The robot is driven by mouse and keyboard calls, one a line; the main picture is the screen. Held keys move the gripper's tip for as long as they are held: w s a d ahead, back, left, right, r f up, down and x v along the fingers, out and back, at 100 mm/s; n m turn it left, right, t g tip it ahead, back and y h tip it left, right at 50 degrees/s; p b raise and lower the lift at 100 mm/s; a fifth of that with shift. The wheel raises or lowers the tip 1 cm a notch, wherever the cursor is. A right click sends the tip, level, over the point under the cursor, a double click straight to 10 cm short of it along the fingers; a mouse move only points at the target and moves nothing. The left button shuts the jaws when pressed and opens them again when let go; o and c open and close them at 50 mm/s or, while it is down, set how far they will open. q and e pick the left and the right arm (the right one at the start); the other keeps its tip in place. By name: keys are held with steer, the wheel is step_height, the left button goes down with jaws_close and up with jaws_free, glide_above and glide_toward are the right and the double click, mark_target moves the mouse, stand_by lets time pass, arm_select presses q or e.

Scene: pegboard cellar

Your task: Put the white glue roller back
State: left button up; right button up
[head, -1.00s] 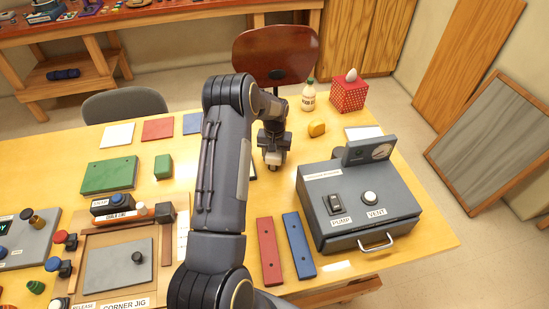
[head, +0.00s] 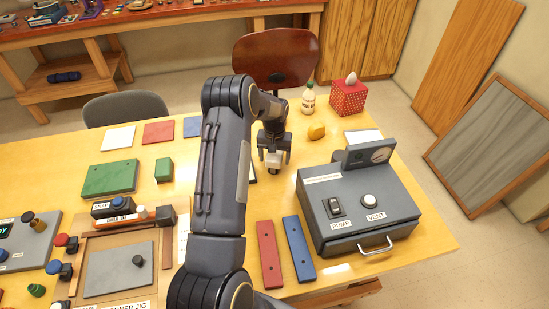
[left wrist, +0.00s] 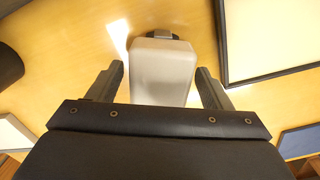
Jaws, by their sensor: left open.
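The white glue roller (head: 273,160) is on or just above the yellow table, left of the grey vacuum box. In the left wrist view the white glue roller (left wrist: 162,70) shows as a pale block with a dark grey end at the top. My left gripper (head: 274,155) is open around it. In the left wrist view, the fingers of my left gripper (left wrist: 160,88) stand on either side of the block, with a gap visible at each side. Whether the roller's lower end touches the table is hard to tell. My right gripper is not in view.
The grey vacuum box (head: 360,215) stands right of the gripper. A yellow lump (head: 317,132), a glue bottle (head: 308,99) and a red dotted box (head: 348,97) are behind. Red (head: 269,254) and blue (head: 298,248) bars lie in front. A dark-framed panel (left wrist: 270,40) lies close by.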

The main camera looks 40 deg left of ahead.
arm_select(q)
step_height(320, 180, up, 11)
steer(key=shift+f+p, duration=0.2)
steer(key=shift+p, duration=0.15)
steer(key=s+d+r+m+t+h, duration=0.2)
steer(key=s+d+r+t, duration=0.1)
steer(key=s+d+r, duration=1.25)
steer(key=s+d+m+t+h, duration=0.1)
steer(key=s+d+m+t, duration=0.1)
steer(key=s+d, duration=0.6)
steer(key=s, duration=0.6)
steer(key=shift+s+d+f+t+h, duration=0.15)
steer(key=shift+d+f+t+h, duration=0.15)
steer(key=shift+d+h, duration=0.1)
